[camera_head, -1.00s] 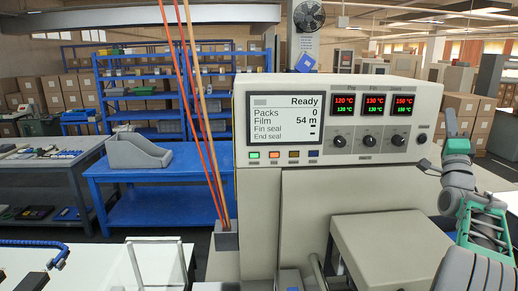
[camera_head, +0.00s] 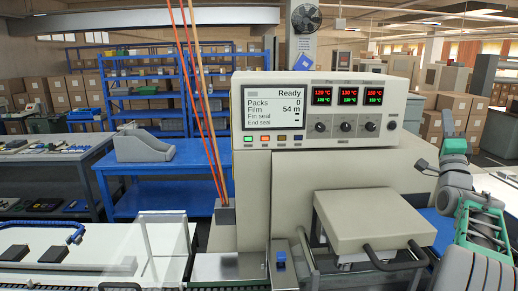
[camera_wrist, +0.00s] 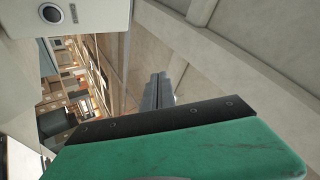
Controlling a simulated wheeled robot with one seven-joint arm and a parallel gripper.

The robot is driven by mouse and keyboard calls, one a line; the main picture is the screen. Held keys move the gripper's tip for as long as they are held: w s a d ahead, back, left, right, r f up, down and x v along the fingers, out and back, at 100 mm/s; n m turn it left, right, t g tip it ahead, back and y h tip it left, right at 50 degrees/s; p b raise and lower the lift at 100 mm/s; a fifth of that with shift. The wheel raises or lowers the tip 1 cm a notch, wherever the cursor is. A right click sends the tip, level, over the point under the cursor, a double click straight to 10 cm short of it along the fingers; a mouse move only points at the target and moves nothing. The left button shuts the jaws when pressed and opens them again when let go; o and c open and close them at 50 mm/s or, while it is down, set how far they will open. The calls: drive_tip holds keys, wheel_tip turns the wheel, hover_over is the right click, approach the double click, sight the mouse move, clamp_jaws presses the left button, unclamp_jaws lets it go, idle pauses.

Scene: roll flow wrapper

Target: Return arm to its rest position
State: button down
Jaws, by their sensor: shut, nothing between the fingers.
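My gripper (camera_wrist: 157,92) shows in the wrist view as narrow grey fingers, shut with nothing between them. It points up past the dark edge of my green wrist housing, towards open space and the beige ceiling. In the head view my arm is folded upright at the right edge, to the right of the wrapper machine (camera_head: 255,195). The machine's display (camera_head: 274,115) reads Ready, Packs 0, Film 54 m. A corner of a pale panel with a round dark knob (camera_wrist: 52,13) shows at the wrist view's top left.
A beige cover with a black handle (camera_head: 365,220) stands left of my arm. A clear guard (camera_head: 165,245) and an infeed conveyor (camera_head: 70,280) are at lower left. A blue table (camera_head: 170,190) and blue shelves (camera_head: 150,85) stand behind. Boxes (camera_head: 450,115) are at back right.

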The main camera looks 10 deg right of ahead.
drive_tip(key=w+a+f+n+g+y+b, duration=0.1)
drive_tip(key=w+a+f+n+y, duration=0.25)
drive_tip(key=a, duration=0.25)
drive_tip(key=w+a+f+n+g+y+b, duration=0.1)
drive_tip(key=w+a+f+n+g+y, duration=0.1)
drive_tip(key=w+a+f, duration=0.35)
drive_tip(key=s+a+f+n+g+y+b, duration=0.25)
drive_tip(key=a+f+n+g+y, duration=0.3)
drive_tip(key=a+f, duration=1.2)
drive_tip(key=s+a+f+n+g+y+b, duration=0.1)
drive_tip(key=s+a+f+n+g+b, duration=0.35)
drive_tip(key=s+a+f, duration=0.85)
drive_tip(key=s+a+f+n+g, duration=0.2)
drive_tip(key=s+f, duration=0.3)
drive_tip(key=s, duration=0.3)
drive_tip(key=s+a+f+n+g, duration=0.3)
drive_tip(key=s+a+f+g, duration=0.1)
drive_tip(key=s, duration=0.3)
drive_tip(key=shift+s+a+f+n+g+y, duration=0.3)
drive_tip(key=shift+s+f+n, duration=0.1)
drive_tip(key=shift+f, duration=0.3)
